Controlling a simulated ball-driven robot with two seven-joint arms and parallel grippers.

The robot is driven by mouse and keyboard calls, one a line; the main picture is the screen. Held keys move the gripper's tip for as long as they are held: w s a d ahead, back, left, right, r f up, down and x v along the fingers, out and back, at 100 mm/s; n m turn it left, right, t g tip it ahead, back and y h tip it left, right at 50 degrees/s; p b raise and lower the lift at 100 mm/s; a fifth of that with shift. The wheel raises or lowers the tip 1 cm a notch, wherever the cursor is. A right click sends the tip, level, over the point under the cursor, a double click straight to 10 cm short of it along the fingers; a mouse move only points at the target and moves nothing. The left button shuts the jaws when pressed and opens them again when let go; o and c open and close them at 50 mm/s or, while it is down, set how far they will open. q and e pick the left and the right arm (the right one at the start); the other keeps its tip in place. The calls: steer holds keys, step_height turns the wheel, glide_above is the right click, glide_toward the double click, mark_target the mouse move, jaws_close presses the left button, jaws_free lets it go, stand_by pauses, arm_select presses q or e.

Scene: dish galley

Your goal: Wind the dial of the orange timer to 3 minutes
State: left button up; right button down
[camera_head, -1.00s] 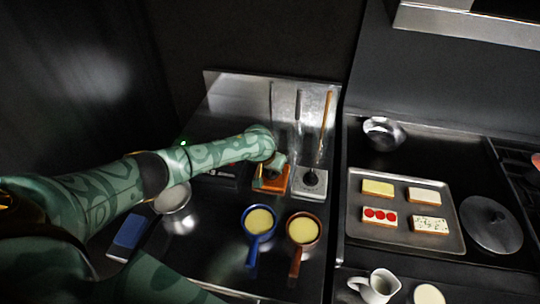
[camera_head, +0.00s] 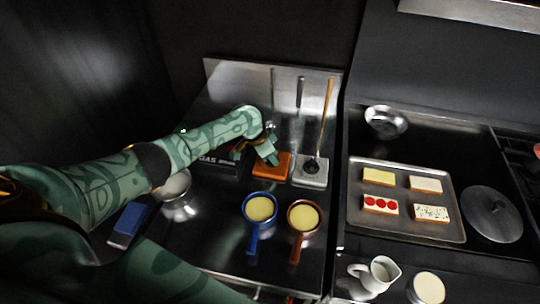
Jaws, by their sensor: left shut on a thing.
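The orange timer (camera_head: 269,169) sits on the steel counter at its middle, left of a pale square stand. My left gripper (camera_head: 270,158) reaches over the timer from the left, angled down. Its jaws are shut at the timer's top, on the dial. The gripper hides the dial, so its marks and setting cannot be read. My right gripper is not in view.
A dark box marked GAS (camera_head: 217,162) lies left of the timer. The pale stand (camera_head: 310,172) holds upright utensils. A blue pan (camera_head: 259,211) and a copper pan (camera_head: 303,218) stand in front. A tray (camera_head: 452,230) of topped slices is at right.

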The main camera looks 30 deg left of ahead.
arm_select(q)
steer(key=shift+s+d+f, duration=0.1)
steer(key=shift+f, duration=0.05)
stand_by(0.3)
steer(key=o, duration=0.7)
steer(key=shift+o, duration=1.4)
steer(key=shift+w, duration=0.2)
steer(key=p+v, duration=0.4)
steer(key=v, duration=1.2)
steer(key=shift+p, duration=0.35)
